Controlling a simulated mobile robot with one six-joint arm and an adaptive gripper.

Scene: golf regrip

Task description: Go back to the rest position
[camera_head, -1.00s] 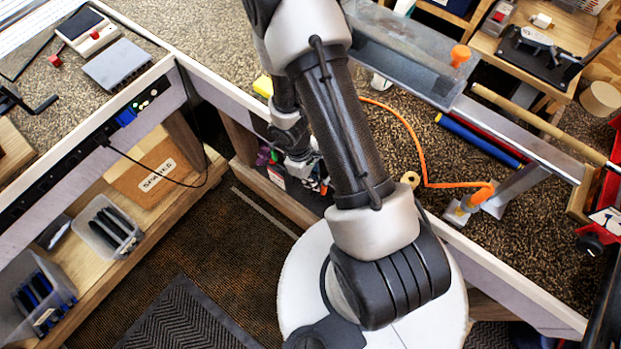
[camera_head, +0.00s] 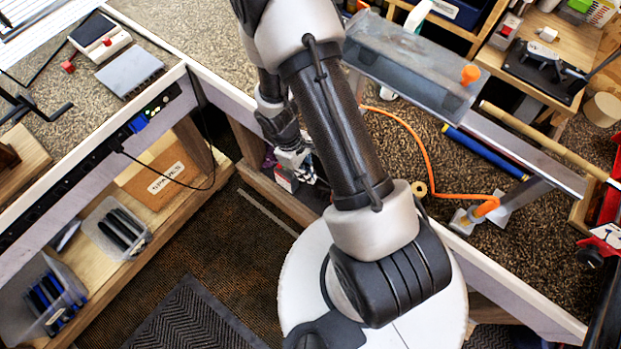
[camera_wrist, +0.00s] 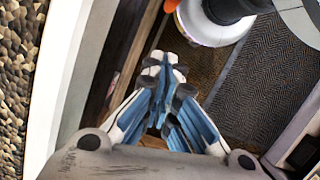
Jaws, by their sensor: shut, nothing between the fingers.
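My gripper (camera_wrist: 166,68) is shut and empty in the wrist view, its blue-lined fingers together. It hangs over the dark floor, beside the pale edge of a bench. In the head view my arm crosses the middle of the picture. My gripper shows there only in part, beyond the forearm, near the bench's inner edge; its fingertips are hard to make out.
The right bench (camera_head: 545,250) carries a clear tank, an orange hose (camera_head: 428,165) and a long wooden rod (camera_head: 540,138). The left bench has shelves with bins (camera_head: 117,228) below. Patterned matting (camera_head: 190,320) covers the open floor between.

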